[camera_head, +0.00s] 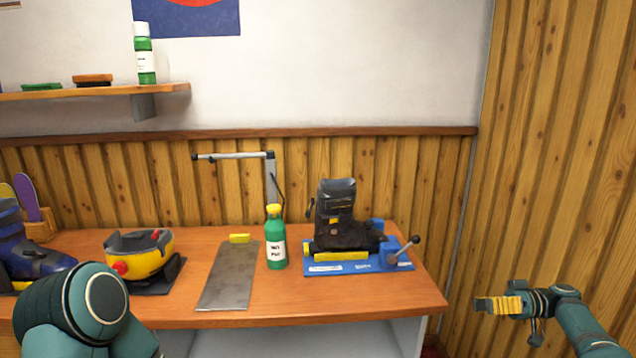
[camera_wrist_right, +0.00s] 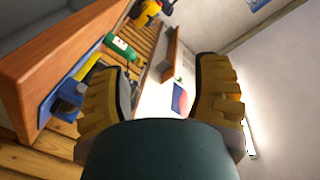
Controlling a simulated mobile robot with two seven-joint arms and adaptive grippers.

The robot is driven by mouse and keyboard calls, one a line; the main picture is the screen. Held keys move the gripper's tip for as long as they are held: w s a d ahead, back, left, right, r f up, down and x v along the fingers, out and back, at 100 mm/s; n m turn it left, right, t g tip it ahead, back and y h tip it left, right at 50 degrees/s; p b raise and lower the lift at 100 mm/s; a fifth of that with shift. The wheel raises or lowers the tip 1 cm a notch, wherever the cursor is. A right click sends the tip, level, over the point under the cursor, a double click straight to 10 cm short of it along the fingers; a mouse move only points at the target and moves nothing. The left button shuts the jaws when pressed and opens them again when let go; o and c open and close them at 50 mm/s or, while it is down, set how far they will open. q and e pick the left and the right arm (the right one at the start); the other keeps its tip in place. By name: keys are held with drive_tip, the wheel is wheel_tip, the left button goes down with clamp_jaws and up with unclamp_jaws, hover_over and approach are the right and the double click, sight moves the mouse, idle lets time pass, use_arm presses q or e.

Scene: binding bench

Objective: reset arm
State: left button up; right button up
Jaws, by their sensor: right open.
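My right gripper (camera_head: 499,305) is at the right of the head view, beyond the bench's right end and clear of everything on it. In the right wrist view its two yellow ribbed fingers (camera_wrist_right: 160,92) are spread apart with nothing between them. My left arm shows at the lower left of the head view, but its gripper is out of the picture.
The wooden bench (camera_head: 205,320) holds a black boot in a blue vise (camera_head: 358,268), a green bottle (camera_head: 277,245), a grey metal plate (camera_head: 228,277) and a yellow-and-grey device (camera_head: 150,262). A blue boot (camera_head: 30,250) stands at left. A shelf (camera_head: 60,95) hangs above.

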drive_tip(key=w+a+f+m+h, duration=0.1)
drive_tip(key=w+a+f+m, duration=0.2)
drive_tip(key=a, duration=0.4)
drive_tip(key=s+a+f+m+g+h, duration=0.1)
drive_tip(key=s+a+f+m+h, duration=0.15)
drive_tip(key=a+f, duration=0.6)
drive_tip(key=s+a+f+m+g+h, duration=0.1)
drive_tip(key=a+f+h, duration=0.3)
drive_tip(key=a, duration=0.8)
drive_tip(key=s+a+f+m+h, duration=0.2)
drive_tip(key=s+a+f+h, duration=0.15)
drive_tip(key=s+f, duration=0.7)
drive_tip(key=s+d+r+m+t+h, duration=0.1)
drive_tip(key=s+r+m+t+h, duration=0.1)
drive_tip(key=s, duration=1.5)
drive_tip(key=shift+h, duration=0.3)
